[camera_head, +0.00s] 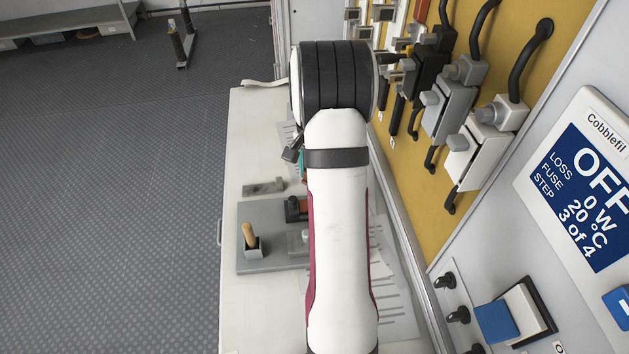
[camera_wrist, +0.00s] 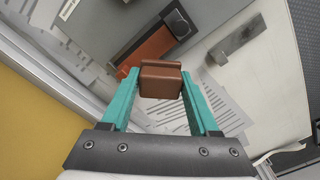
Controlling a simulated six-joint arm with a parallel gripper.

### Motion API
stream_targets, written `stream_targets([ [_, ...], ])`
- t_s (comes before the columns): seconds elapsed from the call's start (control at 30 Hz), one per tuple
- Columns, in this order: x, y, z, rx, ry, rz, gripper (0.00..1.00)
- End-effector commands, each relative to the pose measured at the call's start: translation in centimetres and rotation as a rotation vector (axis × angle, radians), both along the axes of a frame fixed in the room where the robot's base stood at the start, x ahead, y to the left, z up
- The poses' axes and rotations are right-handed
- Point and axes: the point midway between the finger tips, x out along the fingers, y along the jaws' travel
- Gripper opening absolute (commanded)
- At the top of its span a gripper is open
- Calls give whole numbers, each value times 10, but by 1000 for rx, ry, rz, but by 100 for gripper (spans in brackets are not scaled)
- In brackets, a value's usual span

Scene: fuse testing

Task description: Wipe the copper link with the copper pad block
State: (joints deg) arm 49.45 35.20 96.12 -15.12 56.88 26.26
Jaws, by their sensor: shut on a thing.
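In the wrist view my gripper (camera_wrist: 160,82) has teal fingers shut on the brown copper pad block (camera_wrist: 160,84). An orange-brown copper link (camera_wrist: 148,48) lies just beyond the block, on a grey plate with a dark clamp (camera_wrist: 178,22) at its far end. The block overlaps the near end of the link in the picture; I cannot tell whether they touch. In the head view my arm hides the block and most of the gripper; a bit of teal finger shows at its left edge. The dark clamp (camera_head: 294,207) shows beside the arm.
A grey metal bar (camera_head: 264,187) lies on the white bench (camera_head: 240,150); it also shows in the wrist view (camera_wrist: 234,42). The grey plate (camera_head: 255,215) carries a wooden-handled piece (camera_head: 249,236). Printed sheets (camera_head: 395,312) lie on the bench. A yellow panel (camera_head: 400,150) with fuse holders stands at right.

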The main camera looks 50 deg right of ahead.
Motion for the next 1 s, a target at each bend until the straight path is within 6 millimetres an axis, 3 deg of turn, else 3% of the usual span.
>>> stream_targets([
  [0.3,0,0,24,-1,0,1,9],
  [0.67,2,2,27,-1,0,13,9],
  [0.77,14,16,35,-3,-1,88,9],
  [0.87,34,43,52,-4,0,234,9],
  [1.0,62,98,81,-5,1,509,9],
])
